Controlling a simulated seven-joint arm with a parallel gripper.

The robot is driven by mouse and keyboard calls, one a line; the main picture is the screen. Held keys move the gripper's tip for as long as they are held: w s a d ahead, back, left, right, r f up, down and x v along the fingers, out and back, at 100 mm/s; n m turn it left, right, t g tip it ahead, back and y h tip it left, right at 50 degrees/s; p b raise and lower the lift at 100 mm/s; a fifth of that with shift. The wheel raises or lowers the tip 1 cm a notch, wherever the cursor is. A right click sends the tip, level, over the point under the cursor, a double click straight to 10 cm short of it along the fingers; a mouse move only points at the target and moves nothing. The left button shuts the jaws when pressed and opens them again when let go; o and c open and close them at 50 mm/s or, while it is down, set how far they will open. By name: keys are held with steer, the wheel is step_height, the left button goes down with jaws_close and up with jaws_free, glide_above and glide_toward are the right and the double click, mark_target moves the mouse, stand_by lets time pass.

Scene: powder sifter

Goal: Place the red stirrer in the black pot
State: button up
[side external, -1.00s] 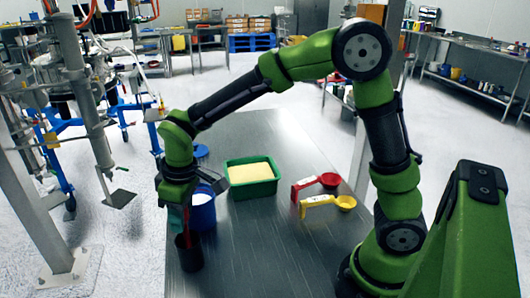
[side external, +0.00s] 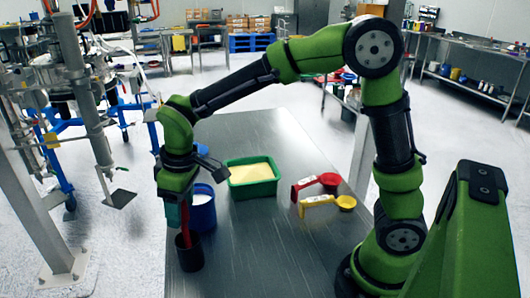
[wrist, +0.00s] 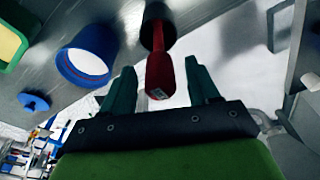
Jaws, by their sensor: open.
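The black pot (side external: 190,258) stands upright on the metal table near its left front edge. The red stirrer (wrist: 160,60) stands in the pot, its handle rising out of the opening; the pot's dark mouth also shows in the wrist view (wrist: 152,30). Its lower end is hidden inside the pot. My gripper (wrist: 160,68) is open just above the pot, pointing down. Its two teal fingers are spread on either side of the handle's end, with gaps visible on both sides. In the side view the fingers partly hide the stirrer.
A blue container (side external: 203,216) of white powder stands close behind the pot. A green tray (side external: 255,188) of yellow powder is farther back. A red scoop (side external: 328,179) and a yellow scoop (side external: 345,203) lie to the right.

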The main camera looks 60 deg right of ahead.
steer(key=r, duration=0.5)
steer(key=s+r, duration=0.1)
steer(key=r, duration=0.2)
steer(key=shift+d+r, duration=0.15)
steer(key=shift+d, duration=0.1)
steer(key=s+d+m+t, duration=0.2)
steer(key=s+d+m, duration=0.2)
steer(key=s, duration=0.3)
steer(key=s+d+m+t+y, duration=0.1)
steer(key=s+d+m+t, duration=0.2)
steer(key=s+d, duration=0.3)
steer(key=shift+s+d+r+m+t, duration=0.2)
steer(key=shift+s+m+t, duration=0.1)
steer(key=shift+s+m, duration=0.6)
